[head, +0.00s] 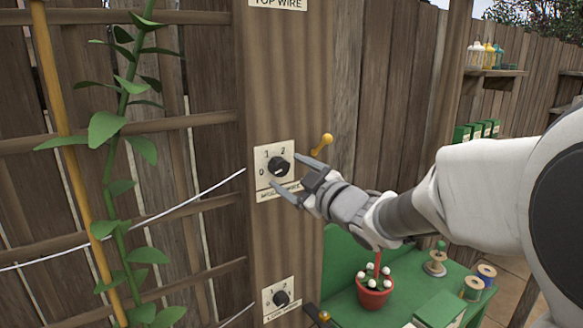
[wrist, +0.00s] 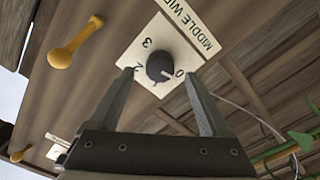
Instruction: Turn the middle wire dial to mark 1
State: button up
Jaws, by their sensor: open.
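The middle wire dial (head: 279,167) is a round black knob on a cream plate (head: 262,158) with numbers, fixed to the wooden post. In the wrist view the dial (wrist: 160,67) has a short white pointer line on its lower right, seemingly towards the 0 to 1 side; its exact mark is hard to tell. The plate (wrist: 136,52) shows 0, 1, 2 and 3 around the knob. My gripper (head: 286,171) is open at the plate, one finger on each side of the dial. In the wrist view the gripper (wrist: 159,74) shows gaps between fingers and knob.
A yellow-orange handle (head: 322,145) sticks out of the post right of the plate. The lower wire dial (head: 281,298) is below. A trellis with a climbing plant (head: 112,130) stands left. A green bench with a red pot (head: 374,291) and spools lies below my arm.

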aim_at(279, 167)
jog(key=shift+x, duration=1.45)
grip_shut()
